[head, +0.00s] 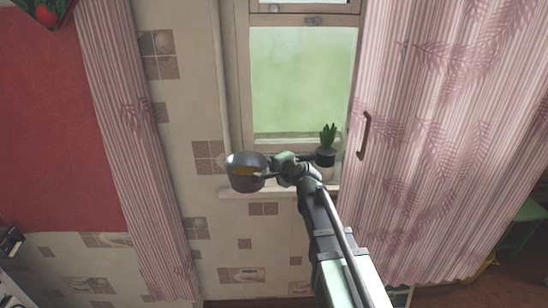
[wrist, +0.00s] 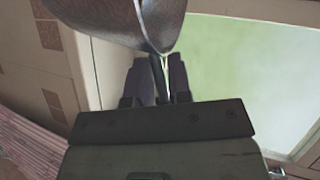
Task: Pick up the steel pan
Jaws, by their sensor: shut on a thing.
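The steel pan (head: 243,180) is a round grey metal pan, in front of the tiled wall at the left side of the window. Something yellow-orange shows inside it. My gripper (head: 270,168) is at its right side and is shut on it. In the wrist view the pan's dark, rounded body (wrist: 120,18) fills the top. A narrow handle runs down from it between my gripper's two fingers (wrist: 158,78). The handle's far end is hidden by the gripper body.
A potted plant (head: 327,140) stands on the sill just right of my gripper. Pink striped curtains hang on the left (head: 130,150) and right (head: 440,130) of the window (head: 303,80). A dark handle (head: 364,135) shows by the right curtain. Tiled wall lies below the pan.

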